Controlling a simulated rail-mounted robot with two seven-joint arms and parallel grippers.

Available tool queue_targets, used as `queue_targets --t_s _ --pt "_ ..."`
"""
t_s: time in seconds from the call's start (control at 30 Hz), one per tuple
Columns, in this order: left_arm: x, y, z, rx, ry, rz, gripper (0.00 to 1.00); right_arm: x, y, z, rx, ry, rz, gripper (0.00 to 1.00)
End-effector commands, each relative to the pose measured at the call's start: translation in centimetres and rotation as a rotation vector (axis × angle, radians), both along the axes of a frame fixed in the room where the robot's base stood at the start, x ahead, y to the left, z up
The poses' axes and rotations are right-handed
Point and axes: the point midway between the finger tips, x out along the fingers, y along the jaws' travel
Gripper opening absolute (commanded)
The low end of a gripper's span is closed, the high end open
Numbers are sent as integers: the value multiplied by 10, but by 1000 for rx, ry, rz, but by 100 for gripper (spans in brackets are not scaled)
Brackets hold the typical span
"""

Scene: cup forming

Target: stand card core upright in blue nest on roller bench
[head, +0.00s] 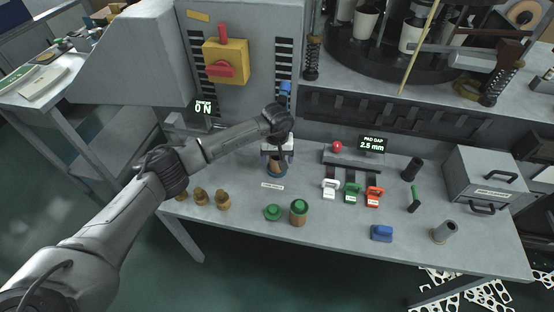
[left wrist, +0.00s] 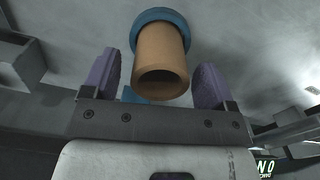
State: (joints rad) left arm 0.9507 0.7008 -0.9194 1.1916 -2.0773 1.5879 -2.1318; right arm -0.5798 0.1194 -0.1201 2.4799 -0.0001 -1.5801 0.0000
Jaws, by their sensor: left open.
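The card core (head: 276,163), a tan tube, stands upright in the blue nest (head: 277,173) on the roller bench (head: 330,233). In the left wrist view the core (left wrist: 161,55) shows its open end towards the camera, with the blue nest (left wrist: 160,16) around its far end. My left gripper (head: 277,158) is above the core in the head view. In the left wrist view its two purple-padded fingers (left wrist: 161,80) are open on either side of the core, with a gap visible on both sides. My right gripper is not in view.
Several brass pieces (head: 200,195) stand at the left front of the bench. Green-topped pieces (head: 299,211) stand right of the nest. White, green and red handled tools (head: 352,192) lie farther right. A blue block (head: 381,233) lies near the front edge. A grey box (head: 487,172) stands at the right end.

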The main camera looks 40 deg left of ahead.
Motion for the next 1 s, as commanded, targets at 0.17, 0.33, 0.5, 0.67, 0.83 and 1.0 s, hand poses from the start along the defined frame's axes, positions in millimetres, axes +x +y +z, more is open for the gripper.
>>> queue_targets --t_s 0.17,0.33,0.5,0.67,0.83,1.0 --pt "1 1 39 2 -4 -1 79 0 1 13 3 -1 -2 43" --pt "0 0 68 1 -2 -1 79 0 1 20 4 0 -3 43" --pt "0 1 89 0 -2 0 79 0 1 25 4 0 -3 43" --pt "0 0 99 1 -2 0 79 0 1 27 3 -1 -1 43" --pt "0 0 102 1 -1 0 79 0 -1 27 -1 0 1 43" --pt "0 0 102 1 -1 0 79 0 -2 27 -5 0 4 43"
